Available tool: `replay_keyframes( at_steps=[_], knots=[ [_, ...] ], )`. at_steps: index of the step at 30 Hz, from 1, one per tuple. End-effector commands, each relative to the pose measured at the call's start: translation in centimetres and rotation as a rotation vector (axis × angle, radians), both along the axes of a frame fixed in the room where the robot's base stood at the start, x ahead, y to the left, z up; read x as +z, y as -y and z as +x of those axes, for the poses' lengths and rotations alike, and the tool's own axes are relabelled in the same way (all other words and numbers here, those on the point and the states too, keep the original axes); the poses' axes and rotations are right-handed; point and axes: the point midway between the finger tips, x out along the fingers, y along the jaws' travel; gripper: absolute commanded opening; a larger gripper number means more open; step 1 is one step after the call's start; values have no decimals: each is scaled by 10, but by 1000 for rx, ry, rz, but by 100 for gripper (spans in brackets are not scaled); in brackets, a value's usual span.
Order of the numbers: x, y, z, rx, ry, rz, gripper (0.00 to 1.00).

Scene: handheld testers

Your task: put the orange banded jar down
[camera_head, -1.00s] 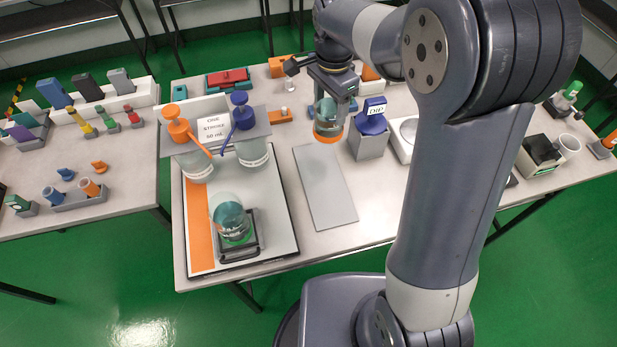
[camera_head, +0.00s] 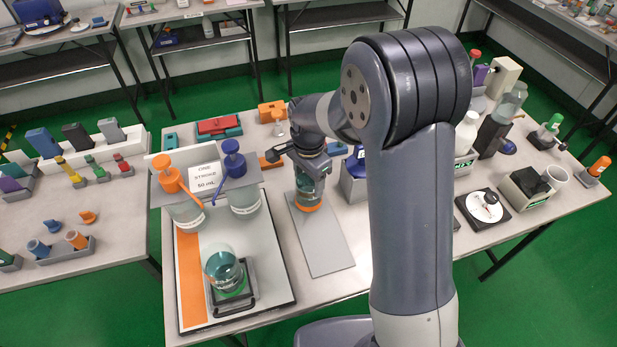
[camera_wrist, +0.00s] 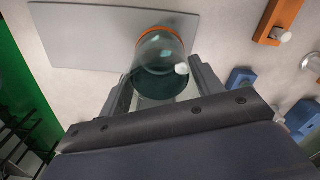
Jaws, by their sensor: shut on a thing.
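The orange banded jar (camera_head: 309,196) is clear glass with teal contents and an orange band at its lower end. My gripper (camera_head: 306,178) is shut on it from above, with a finger on either side. In the head view the jar is upright at the far end of a grey flat plate (camera_head: 325,246). I cannot tell whether its base touches the plate. In the wrist view the jar (camera_wrist: 160,66) sits between the fingers, its orange band against the edge of the plate (camera_wrist: 85,36).
Left of the plate, a tray (camera_head: 276,262) holds a second glass jar (camera_head: 222,268) in a black frame. Pump bottles with orange (camera_head: 171,180) and blue (camera_head: 233,165) tops stand behind it. The plate's near part is clear.

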Motion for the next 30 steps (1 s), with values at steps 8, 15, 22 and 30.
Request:
replay_keyframes(
  at_steps=[8,15,22,30],
  knots=[
    [-1,0,1,0,3,1,0],
    [-2,0,0,0,1,1,78],
    [-2,0,0,0,1,1,84],
    [15,0,1,0,5,2,84]
  ],
)
